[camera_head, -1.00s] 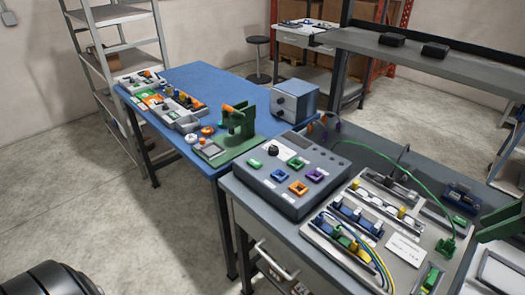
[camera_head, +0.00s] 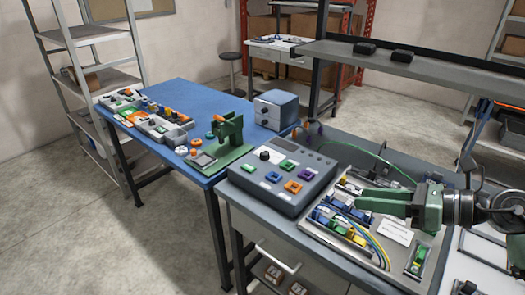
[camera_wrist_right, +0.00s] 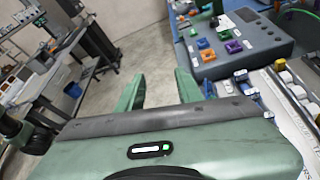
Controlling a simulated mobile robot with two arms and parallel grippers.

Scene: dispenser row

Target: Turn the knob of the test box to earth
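The test box (camera_head: 250,184) is a dark grey case with a sloped top on the near bench. Its black knob (camera_head: 264,155) stands at the upper left of the top, near green, blue, orange and purple sockets. The knob's setting is too small to read. My green right gripper (camera_head: 362,202) is to the right of the box, above the parts tray, apart from the knob. In the right wrist view its fingers (camera_wrist_right: 158,88) are spread with nothing between them, and the test box (camera_wrist_right: 262,42) is at upper right. My left gripper is not in view.
A tray (camera_head: 318,232) with connectors and coloured wires lies right of the box. A green cable (camera_head: 375,158) arches behind it. A blue table (camera_head: 185,95) behind holds a green press (camera_head: 230,135) and a grey-blue box (camera_head: 283,108) with a knob. Open floor is at left.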

